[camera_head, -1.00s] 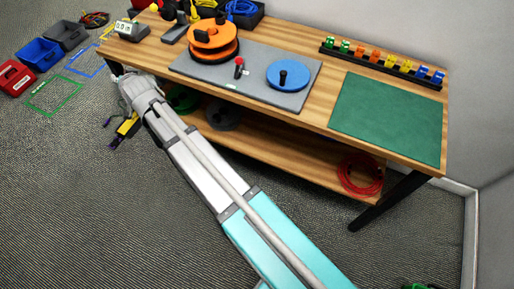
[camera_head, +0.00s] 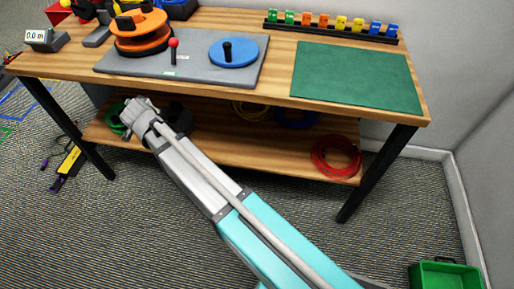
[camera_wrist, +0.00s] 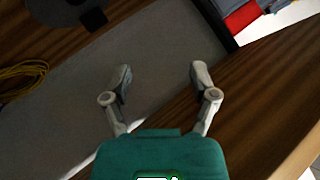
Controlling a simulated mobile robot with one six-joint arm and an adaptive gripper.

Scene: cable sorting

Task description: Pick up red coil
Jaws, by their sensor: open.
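The red coil (camera_head: 335,173) lies flat on the right end of the lower wooden shelf, under the table, near the right front leg. My gripper (camera_wrist: 160,72) is open, with two grey fingers apart and nothing between them in the wrist view. In the head view, my arm reaches up and left, and its end (camera_head: 140,112) is at the left part of the lower shelf, well left of the red coil. The fingers are not clear there. I cannot make out the red coil in the wrist view.
The lower shelf (camera_head: 250,151) also holds a green coil (camera_head: 115,117), a yellow coil (camera_head: 250,109) and a blue coil (camera_head: 297,118). The tabletop (camera_head: 277,88) overhangs it. A black leg (camera_head: 375,175) stands beside the red coil. A green crate (camera_head: 446,275) is on the floor.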

